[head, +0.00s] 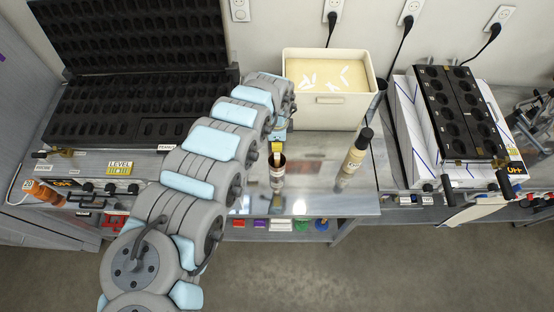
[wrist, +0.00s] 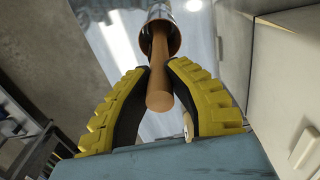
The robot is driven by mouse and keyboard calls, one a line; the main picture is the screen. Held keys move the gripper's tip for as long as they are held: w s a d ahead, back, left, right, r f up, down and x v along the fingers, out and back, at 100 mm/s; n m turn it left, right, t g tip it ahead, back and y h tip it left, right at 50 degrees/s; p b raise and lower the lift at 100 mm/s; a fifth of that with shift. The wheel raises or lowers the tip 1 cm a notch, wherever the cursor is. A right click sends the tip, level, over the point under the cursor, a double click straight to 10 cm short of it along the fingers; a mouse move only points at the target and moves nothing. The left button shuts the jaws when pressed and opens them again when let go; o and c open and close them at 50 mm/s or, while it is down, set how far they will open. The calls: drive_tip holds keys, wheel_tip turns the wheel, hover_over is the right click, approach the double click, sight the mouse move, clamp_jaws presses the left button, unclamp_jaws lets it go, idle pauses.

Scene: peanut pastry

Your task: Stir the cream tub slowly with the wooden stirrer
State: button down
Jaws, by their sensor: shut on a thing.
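The cream tub (head: 305,117) is a white rectangular container at the back of the steel table, filled with pale yellow cream and several white pieces on top. In the wrist view its pale wall (wrist: 288,75) seems to rise at the right. My gripper (head: 277,150) is in front of the tub, above a small metal cup (head: 277,184). In the wrist view my gripper's yellow fingers (wrist: 158,68) are shut on the wooden stirrer (wrist: 160,80), a brown rounded handle. The stirrer's far part goes into the cup (wrist: 160,14), whose inside hides its end.
A cream-coloured bottle (head: 353,160) with a dark cap stands right of the cup. A dark cylinder (head: 376,98) stands against the tub's right side. A large open black mould machine (head: 120,110) is at left, a smaller one (head: 455,115) at right. The table's front is mostly clear.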

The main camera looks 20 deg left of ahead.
drive_tip(key=shift+r, duration=0.15)
drive_tip(key=shift+r+p, duration=3.45)
drive_tip(key=shift+r, duration=2.9)
drive_tip(key=w+d+r+n, duration=0.4)
drive_tip(key=d+r+n, duration=0.2)
drive_tip(key=d+r, duration=0.3)
drive_tip(key=w+d+r+n, duration=0.5)
drive_tip(key=d+r+n, duration=0.2)
drive_tip(key=d+r, duration=0.3)
drive_tip(key=shift+d+n, duration=0.3)
drive_tip(key=shift+d, duration=0.4)
drive_tip(key=shift+r, duration=0.1)
